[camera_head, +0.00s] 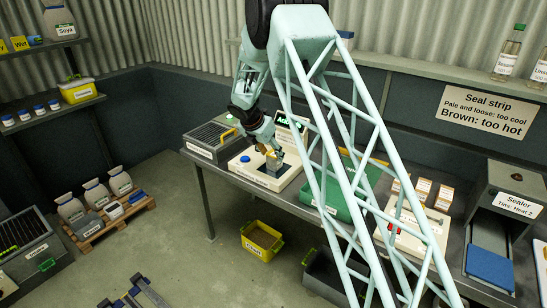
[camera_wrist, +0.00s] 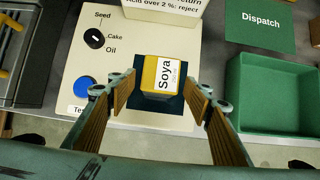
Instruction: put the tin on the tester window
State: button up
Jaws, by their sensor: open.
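My gripper (camera_wrist: 162,90) is open, with one finger on each side of the tin and a visible gap to both. In the head view my gripper (camera_head: 271,152) is low over the tester (camera_head: 287,178), at the dark window block (camera_head: 260,176). The tin is small there and partly hidden by the fingers.
The tester has a Seed/Cake/Oil knob (camera_wrist: 95,38) and a blue button (camera_wrist: 86,88). A green tray (camera_wrist: 275,92) and a green Dispatch mat (camera_wrist: 262,28) lie to its right. A dark slatted box (camera_head: 212,142) stands left. The sealer (camera_head: 507,205) stands far right.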

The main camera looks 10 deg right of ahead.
jog(key=v, duration=0.7)
jog(key=shift+p, duration=0.35)
jog(key=shift+s+r, duration=0.1)
jog(key=shift+r, duration=0.1)
dwell(0.3)
